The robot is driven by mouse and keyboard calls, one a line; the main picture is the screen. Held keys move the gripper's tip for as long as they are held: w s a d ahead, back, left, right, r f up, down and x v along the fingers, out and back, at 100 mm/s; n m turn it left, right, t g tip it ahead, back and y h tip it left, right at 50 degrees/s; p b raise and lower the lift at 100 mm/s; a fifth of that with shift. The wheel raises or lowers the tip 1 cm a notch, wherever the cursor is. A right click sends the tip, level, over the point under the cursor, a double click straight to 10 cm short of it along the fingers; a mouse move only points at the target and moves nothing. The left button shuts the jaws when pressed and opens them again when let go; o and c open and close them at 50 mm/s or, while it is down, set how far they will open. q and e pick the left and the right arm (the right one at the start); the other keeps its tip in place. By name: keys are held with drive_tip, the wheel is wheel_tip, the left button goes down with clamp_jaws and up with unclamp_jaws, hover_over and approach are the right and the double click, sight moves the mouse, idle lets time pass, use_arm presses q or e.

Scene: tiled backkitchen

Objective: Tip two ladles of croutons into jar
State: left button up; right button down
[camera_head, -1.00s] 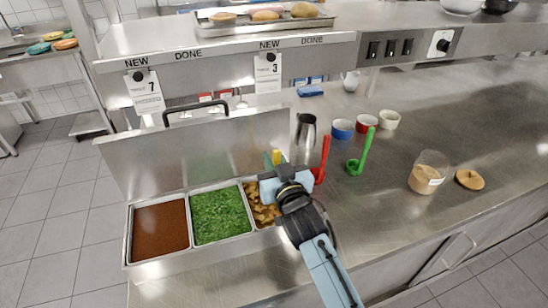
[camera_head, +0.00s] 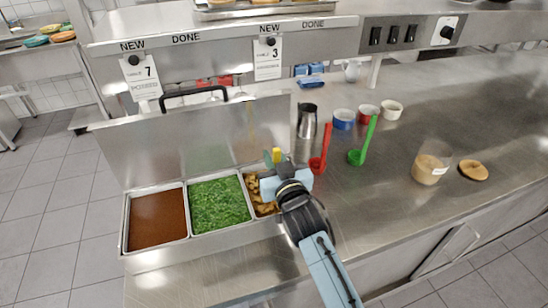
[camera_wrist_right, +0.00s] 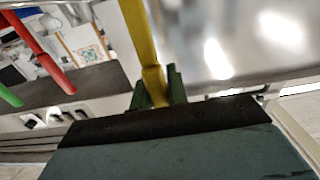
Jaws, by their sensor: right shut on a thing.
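My right gripper (camera_head: 276,172) is shut on the yellow ladle's handle (camera_head: 277,157), beside and over the right end of the crouton bin. The handle runs up between its fingers in the wrist view (camera_wrist_right: 144,45); the ladle's bowl is hidden. Brown-gold croutons (camera_head: 262,208) show in the right-hand compartment, partly covered by my gripper. A clear jar (camera_head: 427,173) with tan contents in its lower part stands upright on the counter at right. Its round tan lid (camera_head: 473,170) lies beside it. My left gripper is not in view.
Left of the croutons are compartments of green bits (camera_head: 219,205) and brown filling (camera_head: 158,219). A red ladle (camera_head: 319,163), a green ladle (camera_head: 358,156), a steel jug (camera_head: 307,121) and small bowls stand behind. Counter between green ladle and jar is clear.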

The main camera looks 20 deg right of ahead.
drive_tip(key=shift+r, duration=0.15)
wheel_tip(320, 180, up, 10)
drive_tip(key=p, duration=1)
idle(0.3)
